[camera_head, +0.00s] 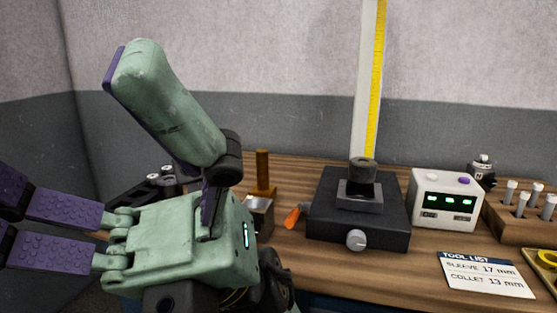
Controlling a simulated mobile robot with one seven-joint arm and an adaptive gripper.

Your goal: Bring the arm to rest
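My gripper (38,230) is at the left, turned toward the left edge of the picture. Its two purple fingers stand apart with nothing seen between them, and the ends run close to or past the left edge. Its green body is raised in front of the bench's left end. Another green part of my arm rises above it, slanting up to the left. My gripper touches nothing that I can see. My arm hides part of the bench's left end.
The wooden bench (335,270) carries a dark fixture (325,205) with a black cylinder, a white display box (445,203), a peg rack (520,215) and a tool list card (487,276). A brown post (263,172) stands near my arm. A tall yellow scale (376,80) rises behind.

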